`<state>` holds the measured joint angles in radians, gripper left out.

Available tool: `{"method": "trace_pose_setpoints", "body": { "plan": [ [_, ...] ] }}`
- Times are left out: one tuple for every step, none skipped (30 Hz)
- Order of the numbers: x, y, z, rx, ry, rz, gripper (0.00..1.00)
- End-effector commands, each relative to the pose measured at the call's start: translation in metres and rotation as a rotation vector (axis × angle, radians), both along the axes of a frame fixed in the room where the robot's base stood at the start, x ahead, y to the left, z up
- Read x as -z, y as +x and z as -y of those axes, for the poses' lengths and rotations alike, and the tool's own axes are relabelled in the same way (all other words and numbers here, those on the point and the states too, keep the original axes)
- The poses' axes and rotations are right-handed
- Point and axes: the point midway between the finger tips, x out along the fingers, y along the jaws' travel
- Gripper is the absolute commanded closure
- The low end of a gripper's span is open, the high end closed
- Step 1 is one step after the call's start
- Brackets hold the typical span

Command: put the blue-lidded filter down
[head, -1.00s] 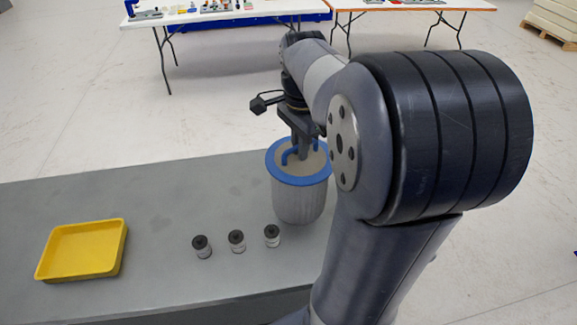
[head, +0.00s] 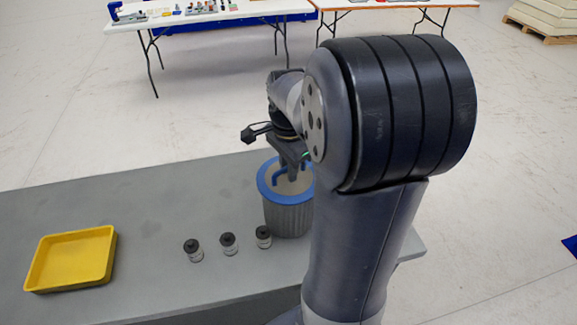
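The blue-lidded filter (head: 288,213) is a grey ribbed cylinder with a blue rim and a blue handle on top. It is upright at the right part of the grey bench, partly hidden by my arm. My gripper (head: 291,176) points down at the handle in the middle of the lid and appears shut on it; my arm partly hides the fingertips. The filter's base is at or very near the bench top; I cannot tell whether it touches.
Three small dark-capped canisters (head: 228,243) stand in a row left of the filter, the nearest close beside it. A yellow tray (head: 72,258) sits at the left of the grey bench (head: 140,205). White tables (head: 230,12) stand in the background.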

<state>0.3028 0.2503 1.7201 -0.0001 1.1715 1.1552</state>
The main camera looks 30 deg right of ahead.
Motion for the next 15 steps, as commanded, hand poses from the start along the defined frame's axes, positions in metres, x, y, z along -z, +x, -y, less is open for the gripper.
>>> {"method": "trace_pose_setpoints", "body": {
  "plan": [
    [-0.0002,0.0000,0.0000,0.000,0.000,0.000,0.77],
    [-0.0002,0.0000,0.0000,0.000,0.000,0.000,0.75],
    [-0.0002,0.0000,0.0000,0.000,0.000,0.000,0.71],
    [-0.0003,0.0000,0.0000,0.000,0.000,0.000,0.69],
    [-0.0003,0.0000,0.0000,0.000,0.000,0.000,0.67],
    [-0.0003,0.0000,0.0000,0.000,0.000,0.000,0.67],
    [-0.0003,0.0000,0.0000,0.000,0.000,0.000,0.67],
    [-0.0003,0.0000,0.0000,0.000,0.000,0.000,0.67],
    [-0.0004,0.0000,0.0000,0.000,0.000,0.000,0.67],
    [-0.0004,0.0000,0.0000,0.000,0.000,0.000,0.67],
    [-0.0005,0.0000,0.0000,0.000,0.000,0.000,0.67],
    [-0.0014,0.0001,0.0000,0.000,0.000,0.000,0.67],
    [-0.0027,0.0001,0.0000,0.000,0.000,0.000,0.67],
    [-0.0047,0.0001,0.0001,0.000,0.000,0.001,0.67],
    [-0.0072,0.0005,0.0001,0.000,-0.001,0.002,0.67]
  ]
}}
